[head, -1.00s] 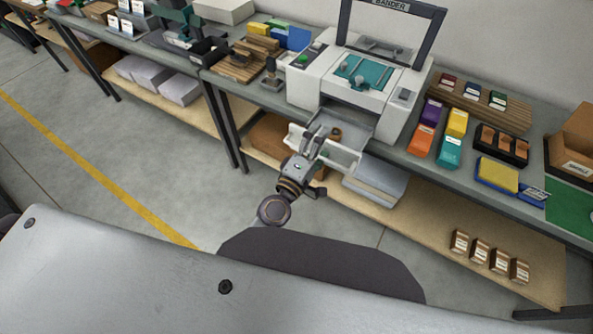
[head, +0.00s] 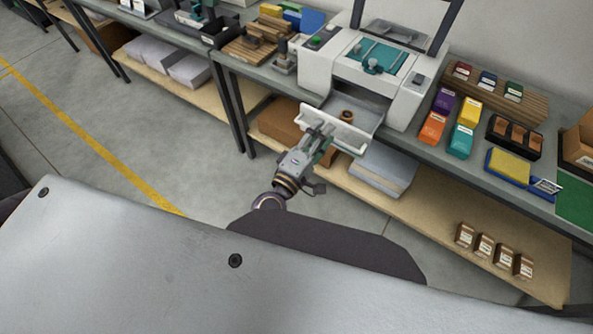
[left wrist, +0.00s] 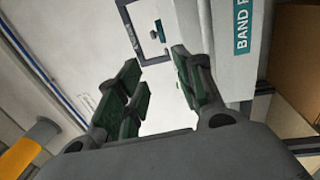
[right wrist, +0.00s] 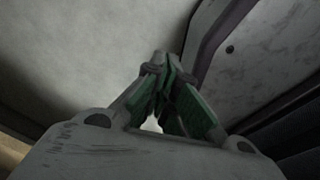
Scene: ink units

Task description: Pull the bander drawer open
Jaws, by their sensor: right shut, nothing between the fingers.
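The white bander (head: 372,75) stands on the bench with a teal plate on top. Its drawer (head: 365,112) is pulled out, with a brown roll (head: 347,115) inside. My left gripper (head: 323,131) is at the white drawer front (head: 347,137), with its fingers overlapping it in the head view. In the left wrist view, the left gripper (left wrist: 160,75) has its fingers apart, with white surface behind the gap; contact cannot be told. A white panel with a teal label (left wrist: 243,32) shows beyond. My right gripper (right wrist: 163,95) is shut and empty, seen only in its wrist view.
Colored boxes (head: 460,141) and a yellow-topped pad (head: 507,166) lie right of the bander. Wooden pieces (head: 258,46) lie left. The lower shelf (head: 425,208) holds paper stacks and small brown packs. The floor in front is open.

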